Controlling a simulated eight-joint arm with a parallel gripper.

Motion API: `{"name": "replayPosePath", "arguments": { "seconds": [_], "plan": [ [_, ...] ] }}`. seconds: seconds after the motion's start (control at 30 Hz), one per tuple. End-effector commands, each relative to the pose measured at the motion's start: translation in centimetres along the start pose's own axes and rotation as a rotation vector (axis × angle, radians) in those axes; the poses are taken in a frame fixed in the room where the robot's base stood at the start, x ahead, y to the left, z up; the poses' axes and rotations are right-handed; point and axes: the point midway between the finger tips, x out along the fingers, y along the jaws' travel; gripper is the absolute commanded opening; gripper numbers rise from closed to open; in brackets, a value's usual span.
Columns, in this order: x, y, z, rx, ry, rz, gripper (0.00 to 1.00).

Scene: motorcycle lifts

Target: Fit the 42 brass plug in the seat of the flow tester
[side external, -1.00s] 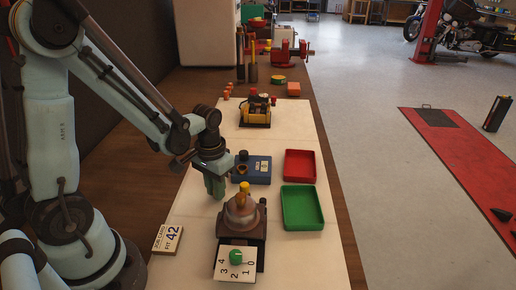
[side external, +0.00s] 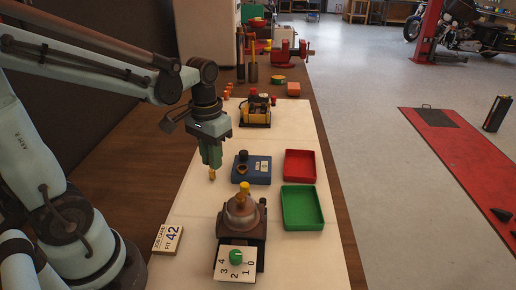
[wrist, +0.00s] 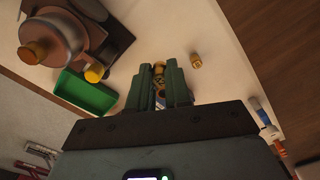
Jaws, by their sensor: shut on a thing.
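My gripper (side external: 211,168) is shut on a brass plug (side external: 212,176) and holds it upright above the pale board, left of the blue block. In the wrist view the plug (wrist: 159,76) sits between the green fingers (wrist: 160,85); no number is readable on it. A second brass piece (wrist: 195,60) stands on the board beside the gripper in the wrist view. The brown rounded machine with a numbered dial plate, seemingly the flow tester (side external: 241,213), stands nearer the camera, with a yellow cap on top. I cannot make out its seat. A card (side external: 168,239) reads 42.
A blue block (side external: 262,177) with a black knob stands right of the gripper. A red tray (side external: 300,165) and a green tray (side external: 303,208) lie along the right. A yellow-black device (side external: 256,114) stands farther back.

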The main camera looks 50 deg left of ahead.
Motion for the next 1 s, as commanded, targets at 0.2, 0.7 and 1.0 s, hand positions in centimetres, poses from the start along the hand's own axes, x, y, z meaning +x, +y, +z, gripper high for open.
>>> {"name": "replayPosePath", "arguments": {
  "seconds": [0.2, 0.7, 1.0],
  "plan": [
    [-0.2, 0.0, 0.0, 0.000, 0.000, 0.000, 0.00],
    [-0.2, 0.3, -3.9, 0.021, 0.000, 0.000, 0.00],
    [0.5, 0.8, -8.6, 0.050, 0.000, 0.000, 0.00]
  ]
}}
